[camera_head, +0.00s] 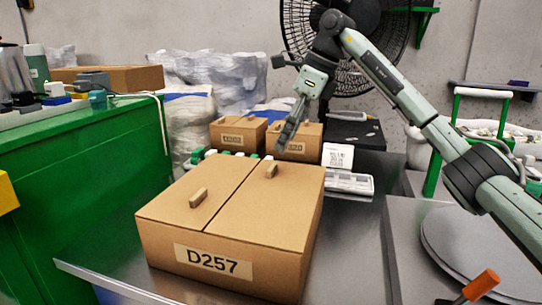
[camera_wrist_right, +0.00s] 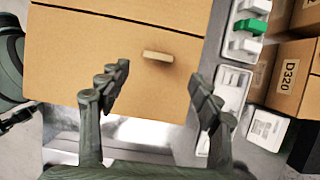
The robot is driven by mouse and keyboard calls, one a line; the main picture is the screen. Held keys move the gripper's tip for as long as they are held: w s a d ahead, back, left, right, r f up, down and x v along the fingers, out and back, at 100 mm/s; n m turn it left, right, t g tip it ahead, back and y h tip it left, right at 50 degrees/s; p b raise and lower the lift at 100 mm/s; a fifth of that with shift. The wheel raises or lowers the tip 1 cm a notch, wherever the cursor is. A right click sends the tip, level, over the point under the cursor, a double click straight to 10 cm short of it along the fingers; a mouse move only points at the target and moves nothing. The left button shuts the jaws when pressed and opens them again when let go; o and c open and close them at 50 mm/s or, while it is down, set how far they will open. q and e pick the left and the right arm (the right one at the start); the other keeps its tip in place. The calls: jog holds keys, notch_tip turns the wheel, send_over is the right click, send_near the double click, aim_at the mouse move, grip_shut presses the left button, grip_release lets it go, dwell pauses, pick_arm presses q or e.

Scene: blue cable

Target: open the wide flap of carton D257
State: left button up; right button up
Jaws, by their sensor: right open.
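Carton D257 (camera_head: 220,262) is a brown box on the metal table, its label facing front. Its top has two closed flaps split by a seam, each with a small tan handle. The right flap (camera_head: 262,215) looks wider than the left flap (camera_head: 175,205). The right flap's handle (camera_head: 271,171) is near its far end. My right gripper (camera_head: 291,128) is open and empty, above and behind that handle. In the right wrist view the handle (camera_wrist_right: 158,56) lies ahead of the open fingers (camera_wrist_right: 158,92), apart from them. My left gripper is not in view.
Two smaller cartons (camera_head: 238,133) stand behind, one marked D320 (camera_wrist_right: 292,77). A white tray (camera_head: 348,183) lies at the carton's right. A green cabinet (camera_head: 90,190) is at left, a fan (camera_head: 350,40) behind. The table right of the carton (camera_head: 350,245) is clear.

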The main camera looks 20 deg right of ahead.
aim_at(273, 167)
jog(key=x, duration=0.5)
jog(key=shift+s+a+f, duration=0.1)
jog(key=shift+s+f, duration=0.1)
jog(key=shift+f, duration=0.05)
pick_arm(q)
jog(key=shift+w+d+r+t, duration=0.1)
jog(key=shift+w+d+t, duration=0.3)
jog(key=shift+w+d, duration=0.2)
pick_arm(e)
jog(key=shift+w+a+f, duration=0.2)
jog(key=shift+w+f, duration=0.05)
jog(key=shift+f, duration=0.4)
jog(key=shift+c, duration=0.6)
grip_shut()
